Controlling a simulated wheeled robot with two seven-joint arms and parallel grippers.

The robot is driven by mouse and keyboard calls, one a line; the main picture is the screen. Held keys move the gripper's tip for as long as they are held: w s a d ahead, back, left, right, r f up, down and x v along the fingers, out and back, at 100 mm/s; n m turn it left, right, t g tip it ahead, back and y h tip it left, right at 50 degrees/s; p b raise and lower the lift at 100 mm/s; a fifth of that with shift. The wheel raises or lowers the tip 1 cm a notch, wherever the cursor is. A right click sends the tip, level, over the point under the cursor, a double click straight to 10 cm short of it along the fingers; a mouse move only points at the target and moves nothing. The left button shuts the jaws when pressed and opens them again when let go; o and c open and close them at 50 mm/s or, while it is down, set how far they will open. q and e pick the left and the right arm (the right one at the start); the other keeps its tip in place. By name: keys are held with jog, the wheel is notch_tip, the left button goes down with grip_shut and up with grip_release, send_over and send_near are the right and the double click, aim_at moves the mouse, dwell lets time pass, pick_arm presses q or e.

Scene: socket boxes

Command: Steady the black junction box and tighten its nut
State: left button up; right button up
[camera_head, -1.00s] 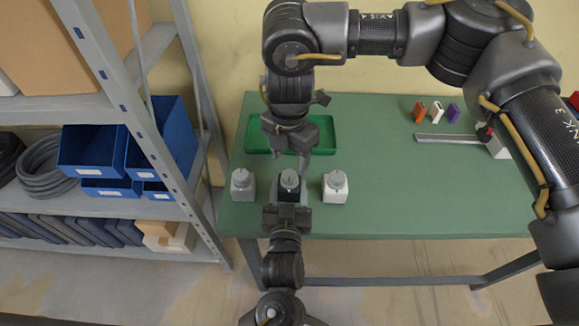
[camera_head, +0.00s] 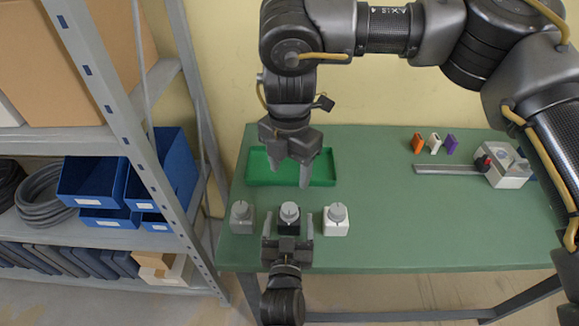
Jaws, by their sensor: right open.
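The black junction box (camera_head: 289,228) stands upright on the green table, in the middle of a row of three boxes. Its round grey nut (camera_head: 289,212) sits on top. My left gripper (camera_head: 288,226) is open at the front of the black box, with one finger to each side and gaps showing between fingers and box. My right gripper (camera_head: 289,180) is open and empty, pointing down behind and above the black box, in front of the green tray. Its fingers are clear of the nut.
A grey box (camera_head: 242,226) stands to the left and a white box (camera_head: 336,228) to the right, both close to my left fingers. A green tray (camera_head: 325,168) lies behind. Orange, white and purple pieces (camera_head: 434,143) and a bar with a fixture (camera_head: 506,170) lie right. Shelving (camera_head: 130,130) stands left.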

pick_arm(q)
jog(key=s+b, duration=0.1)
jog(key=s, duration=1)
jog(key=shift+a, duration=0.25)
